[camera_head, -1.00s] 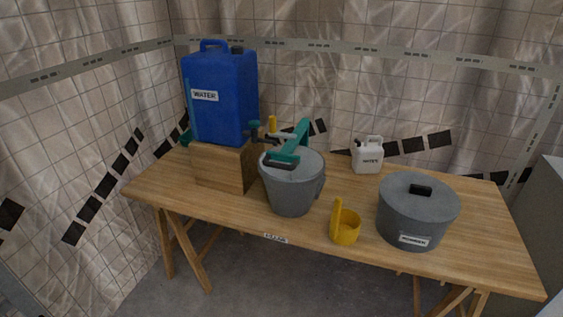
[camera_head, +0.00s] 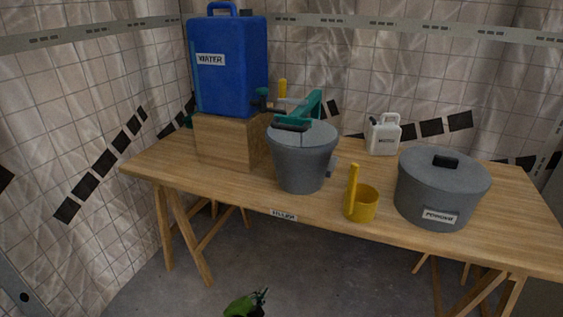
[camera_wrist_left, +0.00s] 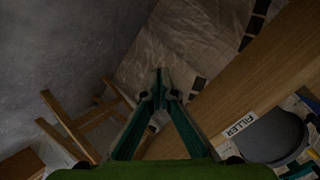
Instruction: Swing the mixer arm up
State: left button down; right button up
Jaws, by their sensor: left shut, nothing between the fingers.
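The mixer is a grey bucket (camera_head: 302,168) on the wooden table, with a flat grey lid on top. My left gripper (camera_head: 261,298) shows at the bottom edge, in front of and below the table, well apart from the mixer. In the left wrist view its teal fingers (camera_wrist_left: 160,88) come together at the tips, shut and empty. A grey round vessel (camera_wrist_left: 275,136), probably the bucket, shows there beyond the table edge. My right gripper is out of view.
A blue water canister (camera_head: 229,70) stands on a wooden block (camera_head: 225,138) left of the mixer. A yellow scoop (camera_head: 362,205), a white jug (camera_head: 384,135) and a lidded grey pot (camera_head: 442,190) stand to the right. The front table edge has a FILLER label (camera_head: 284,215).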

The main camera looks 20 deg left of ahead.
pick_arm(q)
jog(key=w+r+m+t+b, duration=0.2)
jog(key=w+r+t+b, duration=0.15)
jog(key=r, duration=0.65)
jog(key=w+r+m+t+b, duration=0.25)
jog(key=w+r+b, duration=0.2)
jog(key=r, duration=0.55)
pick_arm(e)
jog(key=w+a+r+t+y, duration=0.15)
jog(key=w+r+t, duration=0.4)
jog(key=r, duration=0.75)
pick_arm(q)
jog(key=s+r+m+t+b, duration=0.2)
jog(key=r, duration=0.7)
jog(key=s+r+m+t+h+b, duration=0.1)
jog(key=s+r+m+t+b, duration=0.1)
jog(key=r, duration=0.7)
jog(key=shift+d+t+b, duration=0.15)
jog(key=shift+t+b, duration=0.65)
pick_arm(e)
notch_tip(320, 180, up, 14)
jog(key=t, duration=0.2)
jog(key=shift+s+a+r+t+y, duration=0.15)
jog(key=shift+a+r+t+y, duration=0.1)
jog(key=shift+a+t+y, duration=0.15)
pick_arm(q)
jog(key=shift+r, duration=0.1)
